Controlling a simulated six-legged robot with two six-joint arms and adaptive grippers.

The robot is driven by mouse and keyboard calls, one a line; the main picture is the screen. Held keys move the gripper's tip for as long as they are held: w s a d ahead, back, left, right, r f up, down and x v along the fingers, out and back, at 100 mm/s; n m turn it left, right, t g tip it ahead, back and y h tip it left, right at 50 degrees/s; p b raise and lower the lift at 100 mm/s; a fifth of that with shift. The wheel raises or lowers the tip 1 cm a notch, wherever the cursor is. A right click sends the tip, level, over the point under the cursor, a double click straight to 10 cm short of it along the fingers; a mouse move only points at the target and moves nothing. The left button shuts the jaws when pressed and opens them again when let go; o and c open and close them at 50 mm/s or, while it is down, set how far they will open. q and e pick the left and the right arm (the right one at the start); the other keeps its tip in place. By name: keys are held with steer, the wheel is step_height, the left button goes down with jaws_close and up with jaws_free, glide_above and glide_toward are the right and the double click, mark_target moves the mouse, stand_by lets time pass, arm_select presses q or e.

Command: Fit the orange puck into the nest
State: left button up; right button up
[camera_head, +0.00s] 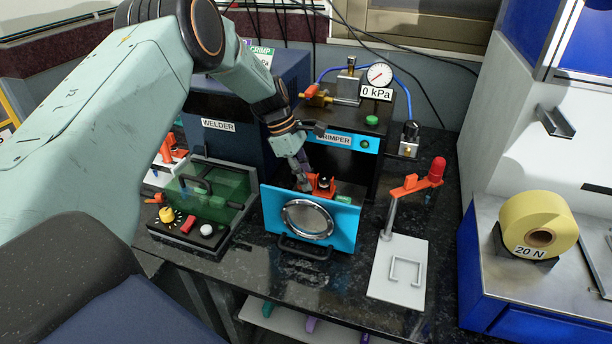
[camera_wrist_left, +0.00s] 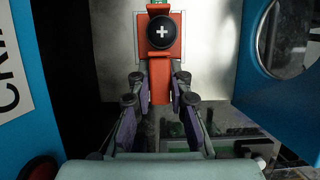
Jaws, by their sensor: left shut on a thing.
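The orange puck (camera_head: 324,193) has a square body, a handle and a round black top. It is at the open front of the crimper (camera_head: 347,160), just behind the blue door. In the left wrist view the puck (camera_wrist_left: 161,72) shows a plus sign on its black top, and its handle points toward me. My left gripper (camera_head: 305,183) is shut on the handle; its two fingers (camera_wrist_left: 160,84) stand on either side of it. I cannot make out the nest or tell whether the puck touches it. My right gripper is not in view.
The crimper's blue door (camera_head: 274,208), with a round window, stands open in front. The welder (camera_head: 222,127) is to the left, behind a green-covered box (camera_head: 205,185). A red-topped post (camera_head: 390,215) stands to the right on a white plate.

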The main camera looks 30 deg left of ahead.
arm_select(q)
steer(key=shift+p, duration=0.55)
stand_by(1.1)
steer(key=shift+f+b, duration=0.75)
steer(key=shift+f, duration=0.35)
steer(key=o, duration=0.9)
steer(key=shift+o, duration=0.2)
steer(key=v, duration=1.2)
